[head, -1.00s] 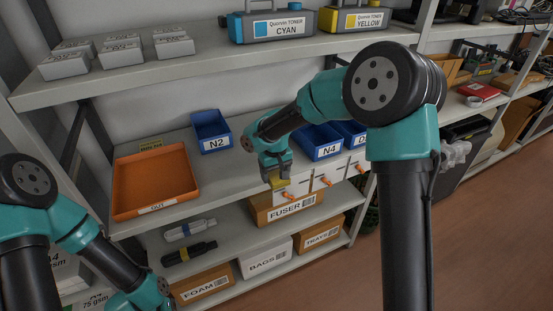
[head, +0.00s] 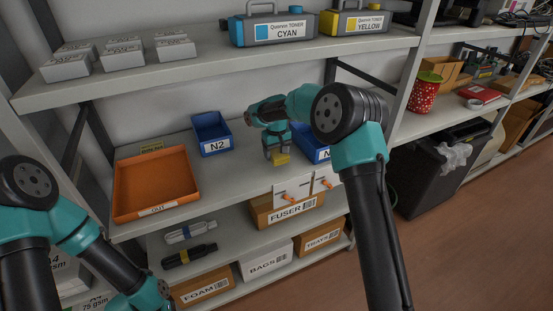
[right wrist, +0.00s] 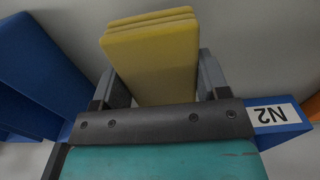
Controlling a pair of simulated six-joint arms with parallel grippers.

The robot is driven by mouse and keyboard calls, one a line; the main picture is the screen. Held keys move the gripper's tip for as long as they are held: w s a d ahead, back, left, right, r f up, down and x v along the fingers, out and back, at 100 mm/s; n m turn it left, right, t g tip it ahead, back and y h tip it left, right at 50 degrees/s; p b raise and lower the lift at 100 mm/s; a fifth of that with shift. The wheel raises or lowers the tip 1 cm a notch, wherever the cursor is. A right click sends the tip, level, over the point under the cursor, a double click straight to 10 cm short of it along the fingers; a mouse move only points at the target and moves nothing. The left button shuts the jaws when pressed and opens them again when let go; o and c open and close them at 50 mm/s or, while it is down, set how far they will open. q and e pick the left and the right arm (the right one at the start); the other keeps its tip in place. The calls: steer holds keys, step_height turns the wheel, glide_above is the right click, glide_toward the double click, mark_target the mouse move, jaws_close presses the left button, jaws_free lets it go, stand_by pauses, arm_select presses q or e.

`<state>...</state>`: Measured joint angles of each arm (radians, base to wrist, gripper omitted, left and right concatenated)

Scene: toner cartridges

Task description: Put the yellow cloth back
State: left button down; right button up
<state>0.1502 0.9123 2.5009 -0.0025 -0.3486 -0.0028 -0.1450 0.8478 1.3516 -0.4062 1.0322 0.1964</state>
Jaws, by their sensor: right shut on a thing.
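The yellow cloth (head: 281,159) is a folded pad, and it also shows in the right wrist view (right wrist: 152,55). My right gripper (head: 277,151) is shut on it, with a finger on each side of the cloth in the right wrist view (right wrist: 160,85). It holds the cloth over the middle shelf (head: 243,165), between the blue bin N2 (head: 212,133) and the partly hidden blue bin beside it (head: 312,143). I cannot tell how high the cloth is above the shelf. My left arm is at the lower left; its gripper is out of view.
The orange OUT tray (head: 155,184) is on the left of the middle shelf. The FUSER box (head: 286,212) is below. Cyan (head: 278,26) and yellow toners (head: 354,20) stand above.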

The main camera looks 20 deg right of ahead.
mark_target(276, 150)
steer(key=shift+w+d+f, duration=0.15)
steer(key=shift+w+f, duration=0.05)
steer(key=shift+w, duration=0.1)
steer(key=shift+f, duration=1.6)
steer(key=shift+f, duration=0.15)
steer(key=o, duration=0.8)
steer(key=shift+o, duration=0.2)
step_height(276, 150, up, 12)
steer(key=shift+r, duration=0.2)
